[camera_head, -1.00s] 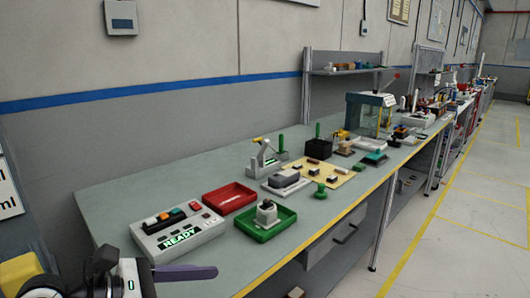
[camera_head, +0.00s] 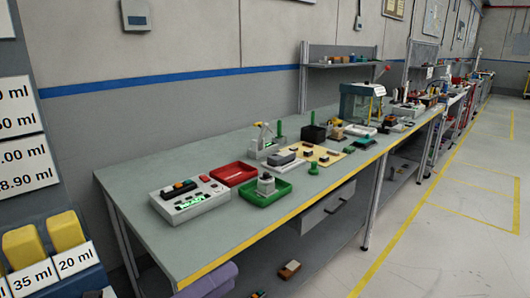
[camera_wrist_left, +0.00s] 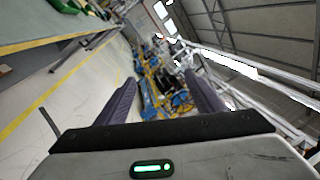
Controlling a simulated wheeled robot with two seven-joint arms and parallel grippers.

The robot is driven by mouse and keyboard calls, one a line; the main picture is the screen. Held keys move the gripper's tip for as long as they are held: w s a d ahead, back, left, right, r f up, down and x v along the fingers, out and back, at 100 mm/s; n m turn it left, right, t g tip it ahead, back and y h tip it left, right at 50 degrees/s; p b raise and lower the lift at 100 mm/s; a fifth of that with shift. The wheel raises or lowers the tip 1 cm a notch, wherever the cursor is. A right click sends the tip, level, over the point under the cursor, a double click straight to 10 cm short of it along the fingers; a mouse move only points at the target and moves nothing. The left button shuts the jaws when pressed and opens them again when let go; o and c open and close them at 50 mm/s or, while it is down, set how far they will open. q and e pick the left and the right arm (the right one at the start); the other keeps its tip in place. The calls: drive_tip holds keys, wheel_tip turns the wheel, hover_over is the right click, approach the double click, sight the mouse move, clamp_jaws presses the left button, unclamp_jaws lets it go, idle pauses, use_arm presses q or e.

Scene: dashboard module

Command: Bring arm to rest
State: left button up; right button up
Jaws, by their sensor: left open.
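That view is tilted and looks across open floor, away from the bench top. My right gripper is in neither view.
The workbench (camera_head: 150,235) carries a grey panel with a lit display (camera_head: 187,199), a red tray (camera_head: 233,173), a green tray (camera_head: 265,194) and several fixtures. Yellow blocks in a blue rack (camera_head: 40,240) stand at the left. The floor (camera_head: 440,240) at the right is clear.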

use_arm(q)
drive_tip(key=s+a+f+n+t+y, duration=0.15)
drive_tip(key=a+f+n+y, duration=0.4)
drive_tip(key=f+n, duration=0.55)
drive_tip(key=s+a+f+n+t+y, duration=0.15)
drive_tip(key=a+f+n+y, duration=0.25)
drive_tip(key=f+n+y, duration=0.65)
drive_tip(key=s+f+n+g+h, duration=0.2)
drive_tip(key=s+f+n+g, duration=0.4)
drive_tip(key=s+f+n, duration=0.4)
wheel_tip(320, 180, down, 4)
drive_tip(key=s, duration=0.3)
drive_tip(key=shift+f, duration=0.1)
